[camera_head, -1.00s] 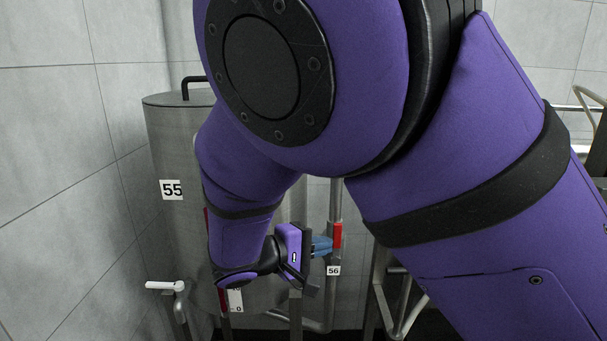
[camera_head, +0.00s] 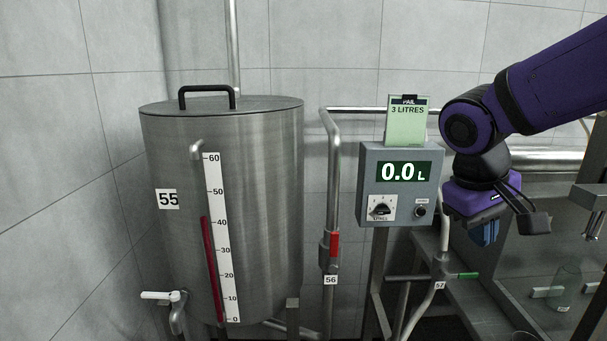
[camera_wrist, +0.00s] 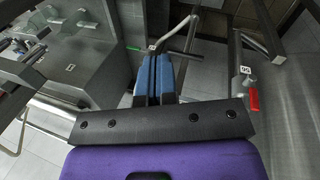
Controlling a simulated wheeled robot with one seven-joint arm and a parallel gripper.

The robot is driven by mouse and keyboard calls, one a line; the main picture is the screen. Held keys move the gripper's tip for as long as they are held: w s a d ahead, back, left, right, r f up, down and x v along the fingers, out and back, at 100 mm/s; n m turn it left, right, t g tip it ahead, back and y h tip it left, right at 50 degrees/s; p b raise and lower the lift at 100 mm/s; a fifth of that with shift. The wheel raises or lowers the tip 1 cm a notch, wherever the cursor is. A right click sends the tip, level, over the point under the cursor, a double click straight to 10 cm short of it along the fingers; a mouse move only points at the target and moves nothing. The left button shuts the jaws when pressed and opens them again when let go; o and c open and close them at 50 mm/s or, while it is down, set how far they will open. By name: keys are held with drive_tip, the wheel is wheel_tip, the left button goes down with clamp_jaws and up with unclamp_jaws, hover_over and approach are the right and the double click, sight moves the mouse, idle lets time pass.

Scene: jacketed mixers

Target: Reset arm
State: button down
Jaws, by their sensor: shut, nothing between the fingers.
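My gripper (camera_head: 486,233) is at the right in the head view, below my purple arm. Its blue fingers point downward, to the right of the grey control box (camera_head: 404,205). In the wrist view the two blue fingers of my gripper (camera_wrist: 154,80) lie side by side, together, with nothing between them. My gripper is apart from the valves and the tank.
The steel tank (camera_head: 260,190) labelled 55 stands at the left, with a sight tube and a white-handled tap (camera_head: 160,296). A red-handled valve (camera_head: 334,245) tagged 56 and a green-handled valve (camera_head: 467,275) tagged 57 sit on pipes. The box reads 0.0 L beneath a 3 litres card.

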drive_tip(key=s+d+r+m+t+y, duration=0.2)
drive_tip(key=s+d+r+t+y, duration=0.1)
drive_tip(key=s, duration=0.8)
drive_tip(key=shift+d+r+t, duration=0.15)
drive_tip(key=shift+r+t, duration=0.65)
drive_tip(key=shift+r, duration=0.05)
